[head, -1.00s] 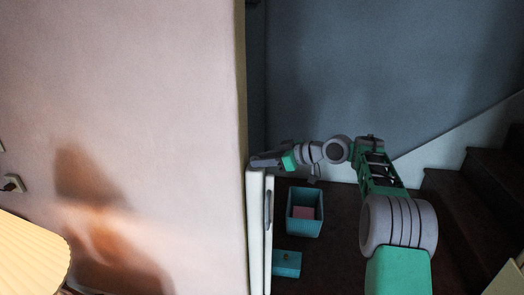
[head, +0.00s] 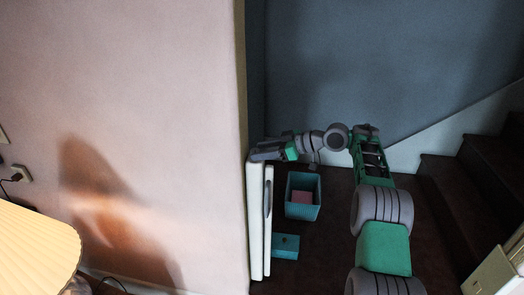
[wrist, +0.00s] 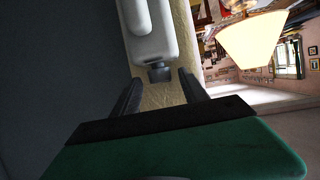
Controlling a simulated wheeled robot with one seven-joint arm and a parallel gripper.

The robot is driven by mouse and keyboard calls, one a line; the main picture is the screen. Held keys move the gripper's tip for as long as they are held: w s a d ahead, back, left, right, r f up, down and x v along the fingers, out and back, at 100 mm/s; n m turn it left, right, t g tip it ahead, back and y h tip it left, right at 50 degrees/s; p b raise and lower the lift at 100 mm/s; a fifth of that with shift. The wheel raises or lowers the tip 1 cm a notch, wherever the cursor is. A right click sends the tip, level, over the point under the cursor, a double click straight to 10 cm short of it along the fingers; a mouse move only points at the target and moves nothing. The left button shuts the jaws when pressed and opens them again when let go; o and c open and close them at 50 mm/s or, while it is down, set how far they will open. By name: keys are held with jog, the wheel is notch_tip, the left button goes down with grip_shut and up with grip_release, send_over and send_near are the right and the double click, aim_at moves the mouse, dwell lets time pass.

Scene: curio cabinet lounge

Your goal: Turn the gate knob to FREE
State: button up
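The gate (head: 256,220) is a white panel standing close along the edge of the pale wall in the head view. In the wrist view, its white end piece (wrist: 148,30) carries a short dark grey knob (wrist: 160,73). My gripper (head: 266,153) is at the top of the gate in the head view. In the wrist view my gripper (wrist: 159,82) is open, with one finger on each side of the knob's line and the knob near the fingertips. I cannot tell whether either finger touches it. No FREE marking is readable, and the head view hides the knob.
A teal bin (head: 303,197) with a pinkish thing inside and a teal box (head: 285,246) stand on the dark floor right of the gate. Dark stairs (head: 450,190) rise at the right. A lampshade (head: 35,248) is at lower left.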

jog(key=shift+f+m+b, duration=0.3)
jog(key=shift+b, duration=1.1)
jog(key=b, duration=0.1)
jog(key=m+t+b, duration=0.1)
jog(key=b, duration=0.1)
jog(key=h+b, duration=0.1)
jog(key=b, duration=0.1)
jog(key=shift+s+a+f+t, duration=0.15)
jog(key=shift+s+f+t, duration=0.1)
jog(key=shift+t, duration=0.15)
jog(key=b, duration=0.1)
jog(key=m+t+b, duration=0.1)
jog(key=b, duration=0.1)
jog(key=shift+s+m+h+b, duration=0.25)
jog(key=shift+m+h+b, duration=0.05)
jog(key=v, duration=0.8)
jog(key=s+d+f+m+g+h+b, duration=0.1)
jog(key=s+f+m+h+b, duration=0.2)
jog(key=s+f+b, duration=0.3)
jog(key=s+d+f+m+h+b, duration=0.1)
jog(key=s+f+m+h+b, duration=0.2)
jog(key=f, duration=1.3)
jog(key=s+d+f+m+g+h+b, duration=0.1)
jog(key=s+f+m+h+b, duration=0.2)
jog(key=s+f+b, duration=0.5)
jog(key=s+f, duration=0.3)
jog(key=s, duration=0.2)
jog(key=shift+d+g+b, duration=0.3)
jog(key=shift+d+b, duration=0.05)
